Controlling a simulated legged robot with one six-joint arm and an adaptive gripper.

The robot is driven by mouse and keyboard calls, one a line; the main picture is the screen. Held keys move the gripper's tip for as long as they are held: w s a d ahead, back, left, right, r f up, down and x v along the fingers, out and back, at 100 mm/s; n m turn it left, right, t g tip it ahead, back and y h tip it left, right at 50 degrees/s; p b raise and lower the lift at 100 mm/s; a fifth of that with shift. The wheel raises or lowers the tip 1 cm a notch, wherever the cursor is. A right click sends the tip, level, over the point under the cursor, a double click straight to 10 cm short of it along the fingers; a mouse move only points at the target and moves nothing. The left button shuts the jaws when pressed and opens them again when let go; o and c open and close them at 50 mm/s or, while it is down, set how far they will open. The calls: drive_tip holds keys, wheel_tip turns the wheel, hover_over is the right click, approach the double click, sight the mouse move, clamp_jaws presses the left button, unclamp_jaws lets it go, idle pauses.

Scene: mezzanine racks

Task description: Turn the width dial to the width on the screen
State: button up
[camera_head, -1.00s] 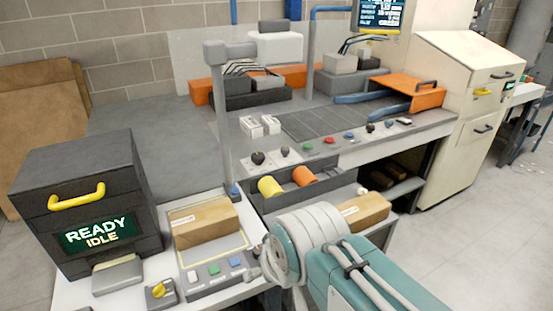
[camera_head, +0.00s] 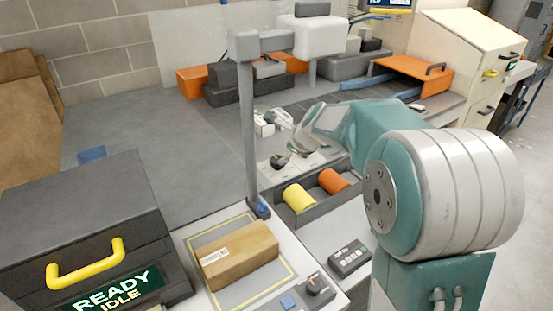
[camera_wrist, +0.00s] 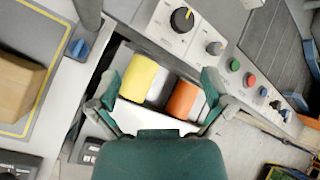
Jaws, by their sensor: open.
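A black dial with a yellow pointer mark (camera_wrist: 182,20) sits on the light control panel at the top of the wrist view; it also shows in the head view (camera_head: 280,161). A smaller knob (camera_wrist: 214,47) is beside it. The panel labels are too small to read, so I cannot tell which is the width dial. The monitor (camera_head: 392,4) is cut off at the top of the head view, and no width can be read. My gripper (camera_wrist: 159,82) is open and empty, over the yellow and orange rolls, apart from the dial.
A yellow roll (camera_wrist: 138,78) and an orange roll (camera_wrist: 182,100) lie in a dark tray. A grey post (camera_head: 247,130) with a blue base knob (camera_wrist: 80,48) stands close by. A carton (camera_head: 240,256) lies on the scale. Coloured buttons (camera_wrist: 250,80) line the panel.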

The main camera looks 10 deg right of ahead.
sight(278, 159)
drive_tip(key=w+f+m, duration=0.3)
drive_tip(key=w+f, duration=0.2)
drive_tip(key=w, duration=0.1)
drive_tip(key=w+f+m, duration=0.3)
drive_tip(key=w+f, duration=0.2)
drive_tip(key=f, duration=0.1)
drive_tip(key=w+f+m, duration=0.3)
drive_tip(key=w+f, duration=0.3)
drive_tip(key=shift+w+d+f+t, duration=0.15)
drive_tip(key=shift+w+d+t, duration=0.15)
drive_tip(key=shift+w+t, duration=0.1)
drive_tip(key=shift+s, duration=0.1)
drive_tip(key=c, duration=0.9)
